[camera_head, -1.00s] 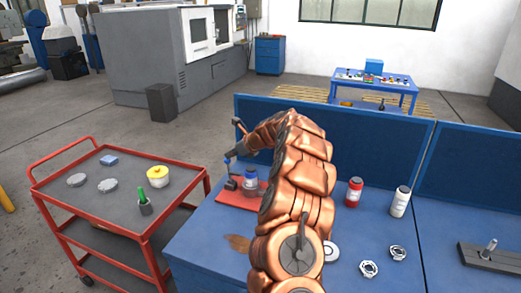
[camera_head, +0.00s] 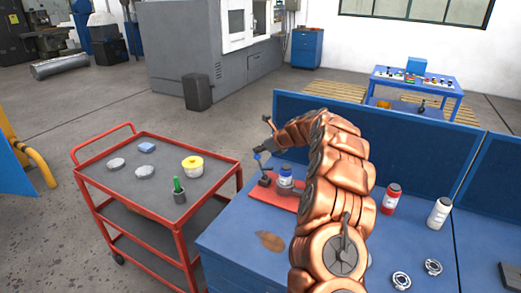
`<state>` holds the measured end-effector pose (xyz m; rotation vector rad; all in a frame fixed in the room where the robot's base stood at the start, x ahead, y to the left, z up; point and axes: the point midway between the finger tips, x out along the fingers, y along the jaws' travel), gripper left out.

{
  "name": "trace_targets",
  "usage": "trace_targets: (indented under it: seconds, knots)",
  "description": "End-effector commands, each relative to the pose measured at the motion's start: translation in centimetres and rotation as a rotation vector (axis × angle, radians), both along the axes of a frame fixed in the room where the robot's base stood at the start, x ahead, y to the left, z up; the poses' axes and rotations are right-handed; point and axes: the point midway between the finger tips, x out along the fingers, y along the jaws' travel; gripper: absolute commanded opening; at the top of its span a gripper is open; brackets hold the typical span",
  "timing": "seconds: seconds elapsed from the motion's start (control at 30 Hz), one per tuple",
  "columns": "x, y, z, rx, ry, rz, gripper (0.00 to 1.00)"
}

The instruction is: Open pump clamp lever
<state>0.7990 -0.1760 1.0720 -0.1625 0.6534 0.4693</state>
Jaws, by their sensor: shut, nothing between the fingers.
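The pump assembly stands on a red mat (camera_head: 285,204) at the left rear of the blue bench. A blue-capped clear bottle (camera_head: 286,178) and a small dark fitting (camera_head: 265,181) show there. My copper-coloured arm reaches from the bottom of the view up and bends left. My dark gripper (camera_head: 258,155) is at its end, just above the fitting. It looks shut and holds nothing that I can see. The clamp lever is too small to make out among these dark parts, and contact with it cannot be told. My arm hides part of the bench.
A red cart (camera_head: 128,218) with discs, a yellow-lidded pot (camera_head: 193,167) and a green-handled tool stands to the left. Red (camera_head: 391,199) and white (camera_head: 439,213) bottles and metal rings stand right of my arm. A blue back panel edges the bench.

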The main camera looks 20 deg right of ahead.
Motion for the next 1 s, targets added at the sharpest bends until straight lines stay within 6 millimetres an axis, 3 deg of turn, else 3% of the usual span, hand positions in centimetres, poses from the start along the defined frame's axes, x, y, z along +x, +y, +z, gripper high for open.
trace_targets:
  seconds: [0.27, 0.7, 1.0]
  knots:
    - [-0.2, 0.1, 1.9, 0.000, 0.000, 0.001, 0.00]
    - [-1.2, 0.6, 8.3, -0.003, -0.004, 0.007, 0.00]
    - [-1.6, 0.5, 9.7, 0.000, 0.000, 0.008, 0.00]
